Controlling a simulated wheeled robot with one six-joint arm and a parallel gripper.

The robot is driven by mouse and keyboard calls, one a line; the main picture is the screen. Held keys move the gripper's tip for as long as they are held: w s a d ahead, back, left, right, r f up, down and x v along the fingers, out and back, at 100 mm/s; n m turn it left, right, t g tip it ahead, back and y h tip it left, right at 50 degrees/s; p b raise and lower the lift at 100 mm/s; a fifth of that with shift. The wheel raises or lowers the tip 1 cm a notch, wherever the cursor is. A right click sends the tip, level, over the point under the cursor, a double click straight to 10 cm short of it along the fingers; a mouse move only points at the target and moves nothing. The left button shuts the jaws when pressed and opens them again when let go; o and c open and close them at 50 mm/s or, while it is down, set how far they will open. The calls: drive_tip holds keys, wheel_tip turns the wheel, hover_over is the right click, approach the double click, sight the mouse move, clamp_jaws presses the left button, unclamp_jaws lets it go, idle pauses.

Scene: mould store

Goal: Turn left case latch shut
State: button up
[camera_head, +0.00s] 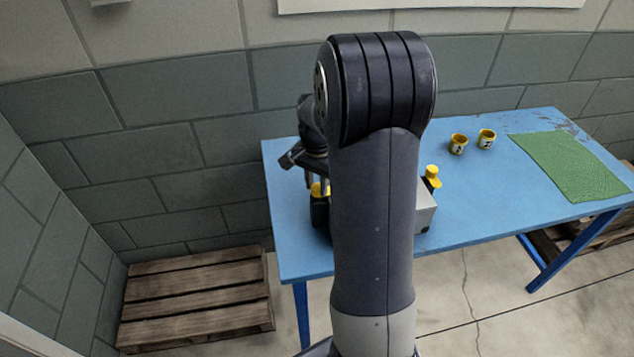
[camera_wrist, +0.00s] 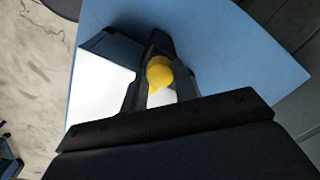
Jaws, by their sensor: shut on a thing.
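The case (camera_head: 425,208) is a light grey box on the blue table, mostly hidden behind my arm in the head view. Its pale surface (camera_wrist: 98,88) also shows in the wrist view. The left latch (camera_head: 317,190) is a yellow knob at the case's left side, partly covered by my gripper (camera_head: 315,182). In the wrist view the yellow knob (camera_wrist: 158,72) sits between my dark fingers, which are shut on it. I cannot tell the latch's exact angle. The right latch (camera_head: 432,177) is another yellow knob, standing at the case's right side.
The blue table (camera_head: 470,190) also carries two yellow cups (camera_head: 458,144) (camera_head: 487,139) and a green mat (camera_head: 575,165) at the right. A wooden pallet (camera_head: 195,300) lies on the floor at left. A block wall runs behind the table.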

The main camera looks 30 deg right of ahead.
sight(317, 187)
idle(0.3)
drive_tip(key=o, duration=1)
drive_tip(key=shift+c, duration=0.2)
wheel_tip(317, 187, up, 11)
drive_tip(key=shift+f, duration=0.1)
wheel_tip(317, 187, down, 11)
idle(0.6)
